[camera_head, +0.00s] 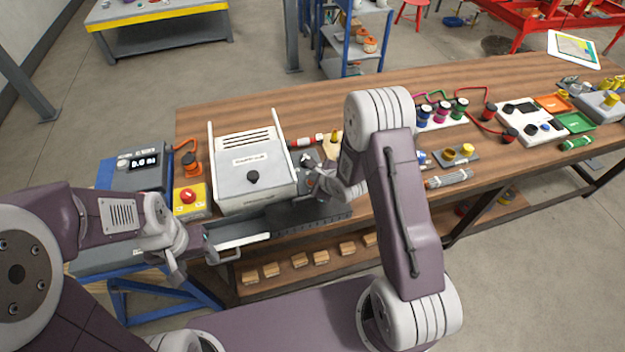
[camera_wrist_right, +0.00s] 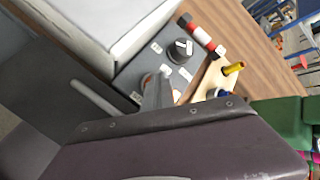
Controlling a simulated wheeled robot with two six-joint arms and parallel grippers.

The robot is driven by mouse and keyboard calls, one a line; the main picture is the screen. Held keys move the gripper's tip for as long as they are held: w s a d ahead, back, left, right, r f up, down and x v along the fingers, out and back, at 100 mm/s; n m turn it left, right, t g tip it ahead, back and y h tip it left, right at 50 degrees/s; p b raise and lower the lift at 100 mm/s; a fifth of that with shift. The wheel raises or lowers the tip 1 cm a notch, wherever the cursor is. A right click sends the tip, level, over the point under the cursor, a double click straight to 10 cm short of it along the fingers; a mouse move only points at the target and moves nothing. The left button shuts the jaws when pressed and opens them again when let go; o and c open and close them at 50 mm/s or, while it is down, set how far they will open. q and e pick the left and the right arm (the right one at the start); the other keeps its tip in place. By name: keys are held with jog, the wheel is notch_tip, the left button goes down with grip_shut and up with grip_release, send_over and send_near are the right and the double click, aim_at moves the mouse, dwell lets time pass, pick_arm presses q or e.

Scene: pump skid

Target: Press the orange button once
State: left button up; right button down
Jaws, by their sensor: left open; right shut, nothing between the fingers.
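A dark grey control panel (camera_wrist_right: 133,77) with a black knob (camera_wrist_right: 180,50) and small white labels shows in the right wrist view, beside the white-lidded machine (camera_head: 252,165). My right gripper (camera_wrist_right: 160,92) is shut and empty, with its fingertips over this panel. It hides part of the panel, and I cannot tell whether it touches. It also shows in the head view (camera_head: 322,182), to the right of the machine. My left gripper (camera_head: 177,262) is open and empty, in front of the bench near a metal handle.
A red mushroom button (camera_head: 187,195) on a yellow box (camera_head: 189,209) stands left of the machine, beside a display box (camera_head: 137,163). A red-and-white cylinder (camera_head: 306,141) and a yellow-tipped part (camera_wrist_right: 233,68) lie close to my right gripper. Bare wood (camera_head: 280,98) is free behind the machine.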

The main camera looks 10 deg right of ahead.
jog(key=shift+r+p, duration=0.9)
jog(key=shift+p, duration=0.05)
notch_tip(320, 180, up, 5)
jog(key=p, duration=0.4)
jog(key=shift+p, duration=0.35)
